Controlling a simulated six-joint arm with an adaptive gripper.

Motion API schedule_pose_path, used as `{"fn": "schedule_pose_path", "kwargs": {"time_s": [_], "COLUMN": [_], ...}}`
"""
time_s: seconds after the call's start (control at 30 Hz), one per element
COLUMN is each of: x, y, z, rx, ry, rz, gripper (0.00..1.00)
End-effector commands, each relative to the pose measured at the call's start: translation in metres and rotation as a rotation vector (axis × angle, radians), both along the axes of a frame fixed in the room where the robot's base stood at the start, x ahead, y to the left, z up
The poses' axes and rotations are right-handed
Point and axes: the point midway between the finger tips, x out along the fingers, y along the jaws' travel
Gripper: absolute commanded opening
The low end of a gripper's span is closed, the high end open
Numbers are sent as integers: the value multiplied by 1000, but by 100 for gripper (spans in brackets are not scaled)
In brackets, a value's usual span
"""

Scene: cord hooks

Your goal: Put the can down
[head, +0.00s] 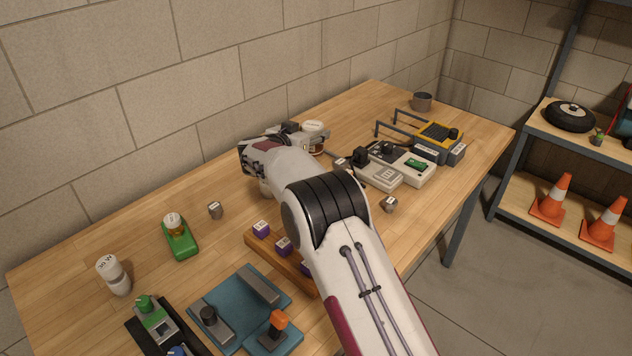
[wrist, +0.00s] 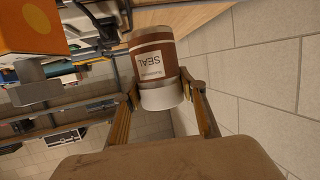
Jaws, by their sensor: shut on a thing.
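The can, brown with a white label and a pale end, shows in the wrist view (wrist: 152,56) and, partly hidden by my gripper, in the head view (head: 314,127). My gripper (wrist: 160,92) is shut on the can, with one finger on each side of its pale end. In the head view my gripper (head: 306,138) is over the far half of the wooden table (head: 350,107), near the wall side. I cannot tell whether the can touches the tabletop.
Grey boxes and devices (head: 378,172) lie to the right of the can. Two dark wire hooks (head: 393,124), a yellow-topped unit (head: 438,138) and a grey cup (head: 421,102) stand farther back. A small grey block (head: 389,204) lies nearer. Bare wood shows between the can and the cup.

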Motion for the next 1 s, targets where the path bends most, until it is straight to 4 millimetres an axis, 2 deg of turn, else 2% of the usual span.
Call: {"fn": "schedule_pose_path", "kwargs": {"time_s": [0.13, 0.57, 1.0], "x": [1, 1, 1], "y": [-9, -9, -9], "z": [0, -4, -55], "rx": [0, 0, 0], "ry": [-2, -1, 0], "rz": [-17, -17, -17], "gripper": [12, 12, 12]}}
